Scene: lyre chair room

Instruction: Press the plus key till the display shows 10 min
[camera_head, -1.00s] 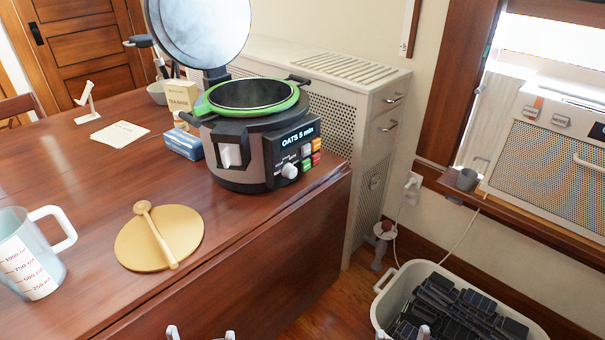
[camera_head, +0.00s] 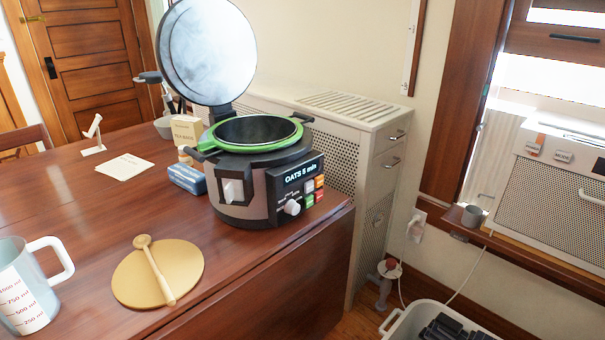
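The multicooker (camera_head: 245,185) stands on the wooden table near its right edge, with its round lid (camera_head: 207,50) open and upright. A green-rimmed pot (camera_head: 255,132) sits in it. The lit display (camera_head: 299,175) on its front right panel reads "OATS 5 min". Below the display are a white knob (camera_head: 292,207) and small coloured keys (camera_head: 314,190) in orange, red, green and pale tones. The key symbols are too small to read, so I cannot tell which is the plus key. Neither of my grippers is in the current view.
A wooden spoon (camera_head: 155,270) lies on a round tan board (camera_head: 182,262). A measuring jug (camera_head: 25,285) stands front left. A blue box (camera_head: 187,178) and a tea box (camera_head: 186,140) stand left of the cooker. A crate (camera_head: 405,318) of dark items is on the floor.

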